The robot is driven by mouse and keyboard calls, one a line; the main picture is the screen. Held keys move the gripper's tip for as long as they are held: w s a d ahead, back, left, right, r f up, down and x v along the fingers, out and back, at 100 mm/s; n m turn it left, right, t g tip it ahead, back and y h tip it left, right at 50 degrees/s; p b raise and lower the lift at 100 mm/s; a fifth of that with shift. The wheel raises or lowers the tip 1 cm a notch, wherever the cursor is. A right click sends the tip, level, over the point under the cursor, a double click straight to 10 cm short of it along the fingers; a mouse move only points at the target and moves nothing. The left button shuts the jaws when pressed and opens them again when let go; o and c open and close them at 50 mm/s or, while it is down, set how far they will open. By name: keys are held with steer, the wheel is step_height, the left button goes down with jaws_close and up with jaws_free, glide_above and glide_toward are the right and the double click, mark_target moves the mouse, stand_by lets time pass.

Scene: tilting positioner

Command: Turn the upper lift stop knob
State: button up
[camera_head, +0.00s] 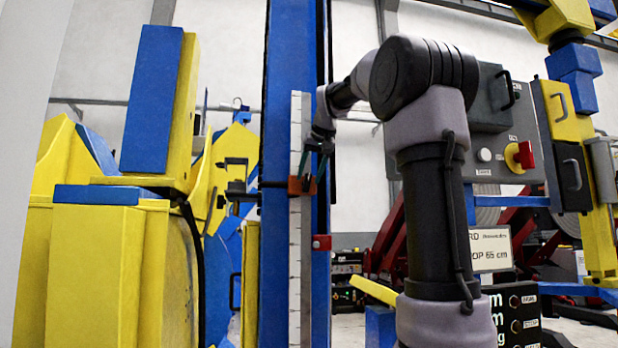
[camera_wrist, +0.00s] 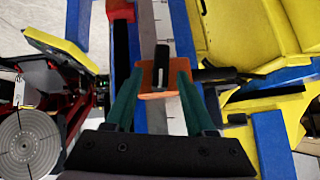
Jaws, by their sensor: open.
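The upper lift stop is an orange block (camera_head: 300,186) on the scale strip of the blue column. In the wrist view its orange face (camera_wrist: 151,81) carries a dark upright knob (camera_wrist: 162,56). My gripper (camera_head: 316,172) is at the block in the head view. In the wrist view its two green fingers (camera_wrist: 160,78) are open, one on each side of the knob, with nothing held. Whether the fingers touch the block or knob I cannot tell. The knob is not clear in the head view.
A red block (camera_head: 321,242) sits lower on the blue column (camera_head: 275,270). Yellow and blue machine parts (camera_head: 100,260) stand left. A grey control box (camera_head: 500,150) with a red switch (camera_head: 525,154) is right, behind my arm. A sign (camera_head: 490,250) hangs below it.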

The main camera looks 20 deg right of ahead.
steer(key=shift+w+f, duration=0.35)
jaws_close()
steer(key=shift+d+f+m+t+y, duration=0.1)
steer(key=shift+d+m+t+y, duration=0.15)
steer(key=shift+m+y, duration=0.4)
steer(key=shift+d+f+m+t+y, duration=0.1)
steer(key=shift+m+t+y, duration=0.15)
steer(key=shift+y, duration=0.7)
jaws_free()
steer(key=shift+s, duration=0.1)
steer(key=shift+r, duration=0.1)
step_height(320, 180, up, 10)
steer(key=shift+f, duration=0.1)
